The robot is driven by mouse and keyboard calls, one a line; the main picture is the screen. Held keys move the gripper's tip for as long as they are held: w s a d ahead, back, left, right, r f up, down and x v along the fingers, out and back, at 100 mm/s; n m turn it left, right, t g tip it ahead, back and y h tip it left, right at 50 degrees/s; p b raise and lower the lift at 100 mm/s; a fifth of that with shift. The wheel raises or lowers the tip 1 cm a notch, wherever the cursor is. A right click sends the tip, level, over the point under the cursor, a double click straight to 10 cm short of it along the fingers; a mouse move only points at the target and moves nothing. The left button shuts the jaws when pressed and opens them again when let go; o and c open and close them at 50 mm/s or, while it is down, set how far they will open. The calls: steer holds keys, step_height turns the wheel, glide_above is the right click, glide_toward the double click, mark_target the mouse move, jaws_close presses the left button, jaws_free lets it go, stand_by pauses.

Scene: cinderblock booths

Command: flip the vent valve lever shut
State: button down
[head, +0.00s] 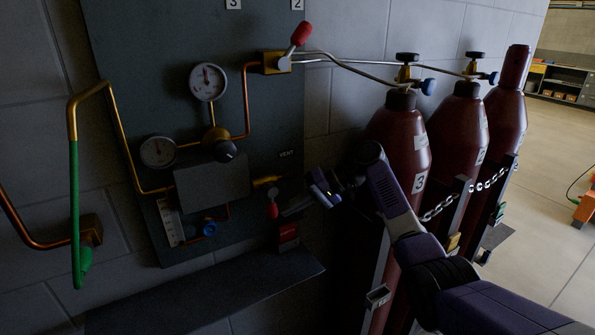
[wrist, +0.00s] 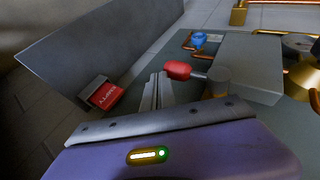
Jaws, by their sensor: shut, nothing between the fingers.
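The vent valve lever, with a red grip (head: 272,210) on a grey stem, hangs down from a brass valve (head: 266,181) below the VENT label (head: 287,154). In the wrist view the red grip (wrist: 177,70) lies just right of my fingertips, and its stem runs right to the valve body (wrist: 218,82). My gripper (head: 284,212) is shut and empty, beside the lever on its right in the head view. In the wrist view my closed fingers (wrist: 157,77) come very close to the grip; I cannot tell whether they touch it.
A red tag (head: 288,232) sits below the lever, above a dark shelf (head: 215,300). A grey box (head: 212,184), gauges (head: 208,82) and copper pipes are to the left. Another red-handled lever (head: 301,34) is at the top. Chained maroon cylinders (head: 402,140) stand right, close to my arm.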

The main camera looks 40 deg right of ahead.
steer(key=shift+a+f, duration=0.15)
steer(key=shift+a, duration=0.05)
stand_by(0.5)
steer(key=b+v, duration=0.1)
steer(key=v, duration=0.7)
steer(key=shift+b, duration=0.3)
